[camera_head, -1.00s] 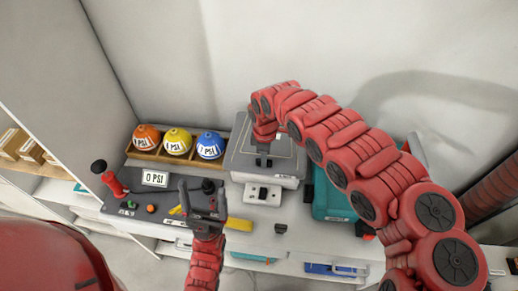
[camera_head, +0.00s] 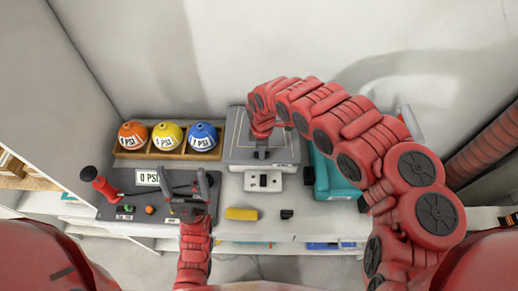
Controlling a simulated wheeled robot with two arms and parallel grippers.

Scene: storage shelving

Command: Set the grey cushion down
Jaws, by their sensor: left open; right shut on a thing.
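The grey cushion (camera_head: 238,145) is a flat square pad at the middle back of the worktop. My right arm reaches over it from the right. My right gripper (camera_head: 262,154) points down at its middle and is shut on it; the fingers are small and partly hidden by the wrist. I cannot tell whether the cushion's underside touches the surface below. My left gripper (camera_head: 188,188) is open and empty, to the left of and nearer than the cushion, over the right end of a dark control panel.
Orange (camera_head: 132,135), yellow (camera_head: 167,135) and blue (camera_head: 203,136) balls sit in a wooden rack (camera_head: 150,154) left of the cushion. The panel (camera_head: 125,205) carries a red-handled lever (camera_head: 98,182). A white socket block (camera_head: 263,181), yellow block (camera_head: 242,214) and teal case (camera_head: 335,182) are nearby.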

